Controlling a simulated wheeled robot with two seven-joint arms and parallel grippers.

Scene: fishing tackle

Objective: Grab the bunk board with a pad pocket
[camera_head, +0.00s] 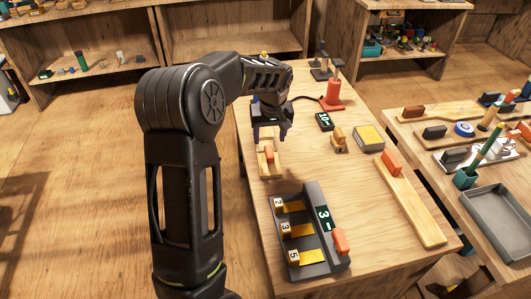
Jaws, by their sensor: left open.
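A small pale wooden board (270,171) with an orange grip (269,154) lies at the table's left side; it may be the bunk board, but I cannot make out the pad pocket for certain. My left gripper (270,133) is open, pointing down at the far end of this board; its fingers hide part of that end. I see nothing held between the fingers. A long wooden plank (418,212) with an orange grip (391,162) lies along the table's right side. My right gripper is not in view.
A dark tray (318,261) with numbered yellow slots stands at the near left. The table's middle is clear.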

